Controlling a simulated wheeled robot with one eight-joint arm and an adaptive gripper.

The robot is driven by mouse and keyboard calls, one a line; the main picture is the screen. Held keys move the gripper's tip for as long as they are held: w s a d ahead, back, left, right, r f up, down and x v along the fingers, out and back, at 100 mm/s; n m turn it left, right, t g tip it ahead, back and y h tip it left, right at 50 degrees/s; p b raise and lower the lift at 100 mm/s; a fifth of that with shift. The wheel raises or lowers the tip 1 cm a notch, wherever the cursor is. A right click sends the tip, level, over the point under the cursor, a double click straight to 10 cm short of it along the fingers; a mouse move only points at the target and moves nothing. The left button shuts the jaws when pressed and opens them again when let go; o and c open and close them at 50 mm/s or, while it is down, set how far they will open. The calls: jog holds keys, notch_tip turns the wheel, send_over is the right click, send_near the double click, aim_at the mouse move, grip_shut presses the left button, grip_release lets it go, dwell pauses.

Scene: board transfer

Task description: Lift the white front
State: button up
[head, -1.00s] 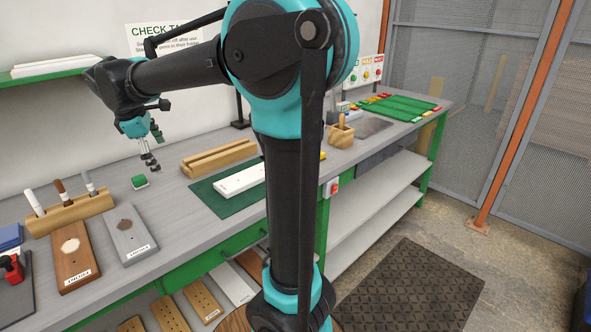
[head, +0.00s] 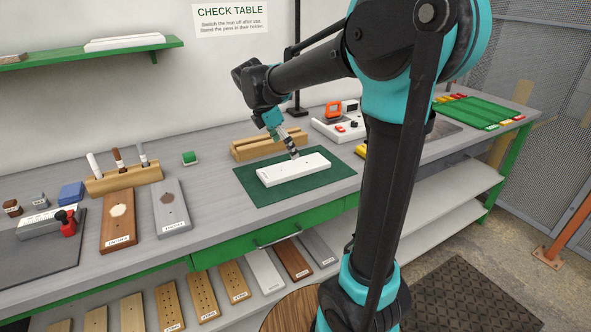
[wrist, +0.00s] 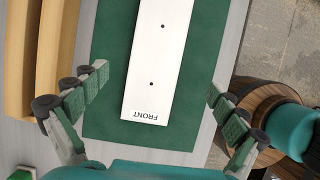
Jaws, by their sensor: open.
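The white front (head: 290,171) is a flat white board with small dark holes. It lies flat on a green mat (head: 243,181) on the bench. In the wrist view the white front (wrist: 152,66) runs up out of the frame, and its label reads "FRONT". My gripper (head: 294,154) is over the far side of the board in the head view. In the wrist view my gripper (wrist: 158,80) is open and empty, one finger on each side of the board, both apart from it. The height of the fingertips above the mat is hard to tell.
A wooden grooved block (head: 255,148) stands just behind the mat. Brown (head: 119,232) and grey boards (head: 172,219) lie farther left. An orange-and-grey device (head: 335,112) is behind right.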

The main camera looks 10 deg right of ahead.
aim_at(294, 167)
jog(key=shift+a+x, duration=0.15)
jog(key=shift+x, duration=1.8)
jog(key=shift+a+x, duration=0.15)
jog(key=shift+x, duration=1.75)
jog(key=shift+w, duration=0.2)
jog(key=shift+c, duration=0.4)
jog(key=c, duration=1.4)
jog(key=shift+o, duration=0.2)
